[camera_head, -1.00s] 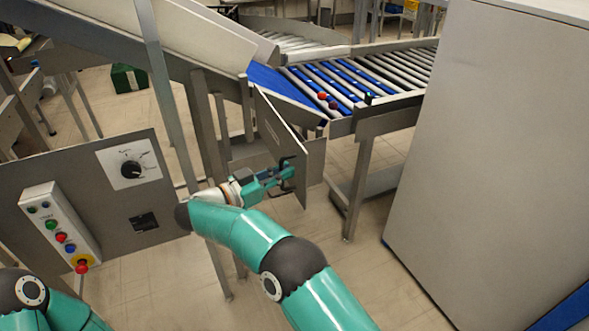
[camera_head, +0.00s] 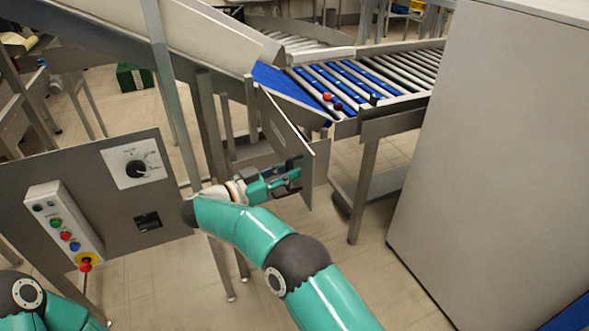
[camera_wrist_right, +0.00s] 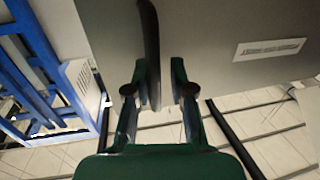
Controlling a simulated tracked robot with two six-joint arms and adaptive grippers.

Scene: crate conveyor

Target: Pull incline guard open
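The incline guard (camera_head: 284,132) is a flat grey panel below the incline's lower end, standing out at an angle from the frame. My right gripper (camera_head: 296,177) is at the guard's free lower edge, with its fingers spread. The edge lies close to the left finger, and a gap shows toward the right finger. Whether the left finger touches it I cannot tell. My left gripper is out of view; only part of that arm shows at bottom left.
A control panel (camera_head: 95,225) with a knob and a button box (camera_head: 62,222) stands left of the right arm. The roller conveyor (camera_head: 385,75) lies behind the guard. A large grey cabinet (camera_head: 490,150) fills the right. Open floor (camera_head: 350,275) lies between.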

